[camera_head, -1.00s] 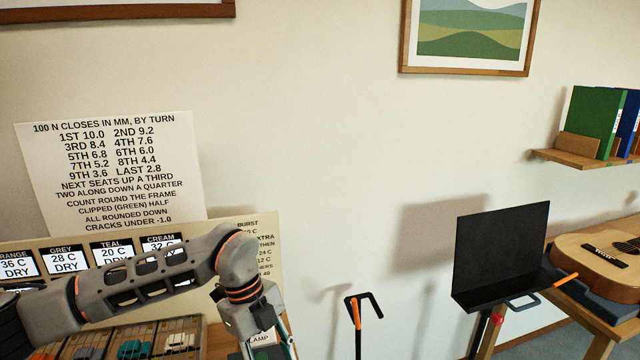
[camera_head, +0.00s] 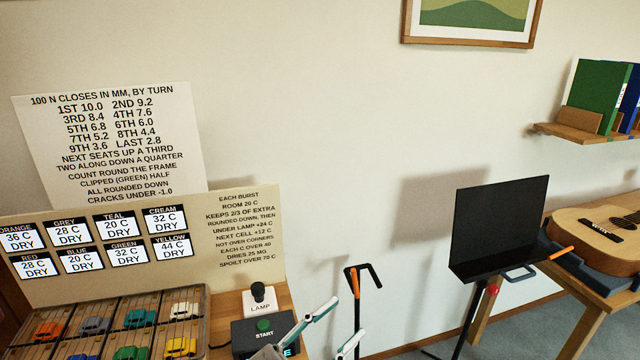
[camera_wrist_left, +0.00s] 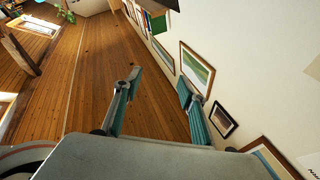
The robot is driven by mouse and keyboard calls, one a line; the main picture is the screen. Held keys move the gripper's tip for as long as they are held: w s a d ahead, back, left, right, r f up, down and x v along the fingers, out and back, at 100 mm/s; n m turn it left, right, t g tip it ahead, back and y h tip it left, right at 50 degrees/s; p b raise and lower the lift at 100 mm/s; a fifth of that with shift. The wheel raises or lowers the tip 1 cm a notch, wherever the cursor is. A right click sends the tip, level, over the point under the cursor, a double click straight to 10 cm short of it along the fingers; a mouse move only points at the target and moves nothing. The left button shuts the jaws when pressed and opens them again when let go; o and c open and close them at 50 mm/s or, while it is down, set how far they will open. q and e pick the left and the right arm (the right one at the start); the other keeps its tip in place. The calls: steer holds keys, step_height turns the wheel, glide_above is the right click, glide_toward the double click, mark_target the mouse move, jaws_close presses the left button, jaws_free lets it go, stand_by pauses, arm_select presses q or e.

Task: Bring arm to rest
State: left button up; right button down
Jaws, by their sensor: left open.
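My left gripper (camera_head: 335,328) shows at the bottom edge of the head view, just right of the black START box (camera_head: 264,331). Its two teal-lined fingers are spread and nothing is between them. Most of my left arm is below the head view's edge. My right gripper is not in either view.
A slotted tray (camera_head: 107,312) of small coloured cars stands at the lower left, before a card board (camera_head: 140,240). A lamp switch (camera_head: 259,298) sits behind the START box. A black music stand (camera_head: 498,228), an orange-black stand (camera_head: 357,290) and a guitar (camera_head: 600,236) are rightward.

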arm_select(q)
steer(key=s+a+f+n+t+y, duration=0.1)
steer(key=s+a+f+n+y, duration=0.1)
steer(key=a+f+n+y, duration=0.6)
steer(key=s+a+f+n+y, duration=0.2)
steer(key=a+f+y, duration=0.3)
steer(key=a+f, duration=0.65)
steer(key=s+a+f+n+g+y, duration=0.1)
steer(key=s+a+f+g+y, duration=0.1)
steer(key=s+f, duration=0.7)
step_height(320, 180, down, 3)
steer(key=shift+s+a+r+g, duration=0.2)
steer(key=shift+a+g, duration=0.2)
steer(key=shift+a, duration=0.5)
